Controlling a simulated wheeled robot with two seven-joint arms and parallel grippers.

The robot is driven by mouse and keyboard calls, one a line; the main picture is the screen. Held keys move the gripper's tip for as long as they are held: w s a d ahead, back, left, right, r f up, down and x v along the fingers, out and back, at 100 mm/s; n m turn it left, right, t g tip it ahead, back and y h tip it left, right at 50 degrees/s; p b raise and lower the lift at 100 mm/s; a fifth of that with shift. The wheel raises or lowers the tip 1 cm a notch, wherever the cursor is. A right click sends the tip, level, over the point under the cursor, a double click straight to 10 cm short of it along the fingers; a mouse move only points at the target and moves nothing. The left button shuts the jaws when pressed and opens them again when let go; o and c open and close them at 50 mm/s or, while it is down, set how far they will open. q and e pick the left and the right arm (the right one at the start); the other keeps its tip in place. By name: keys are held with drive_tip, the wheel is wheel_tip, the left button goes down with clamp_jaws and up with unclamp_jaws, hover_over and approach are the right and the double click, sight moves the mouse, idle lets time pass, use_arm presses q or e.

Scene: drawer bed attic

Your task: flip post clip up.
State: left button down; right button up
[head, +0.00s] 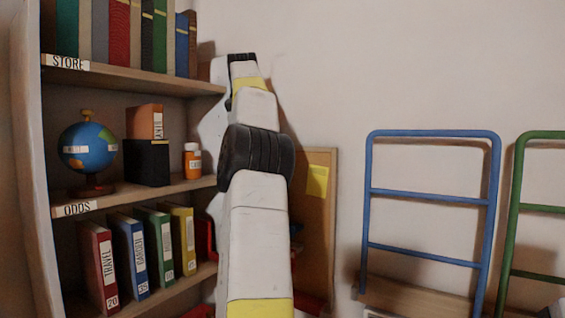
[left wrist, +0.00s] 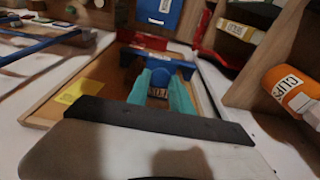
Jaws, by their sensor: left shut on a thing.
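In the left wrist view a blue clip (left wrist: 158,80) with a small pale label sits at the cork board (left wrist: 96,75). I cannot read that label. The teal fingers of my left gripper (left wrist: 160,74) are on either side of the clip's middle and shut on it. Blue parts of the clip show beyond the fingertips. In the head view my left arm covers most of the board (head: 318,205), so the clip and the fingertips are hidden there. My right gripper is in neither view.
A shelf (head: 125,200) with binders, a globe (head: 88,150) and an orange jar (head: 192,160) stands left of my arm. A yellow note (head: 317,181) is on the board. Blue (head: 430,190) and green (head: 540,207) rail frames stand right. The wall between board and blue frame is bare.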

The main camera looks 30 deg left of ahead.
use_arm(q)
drive_tip(key=shift+r, duration=0.1)
drive_tip(key=c, duration=1.2)
unclamp_jaws()
drive_tip(key=shift+w, duration=0.1)
drive_tip(key=shift+o, duration=0.2)
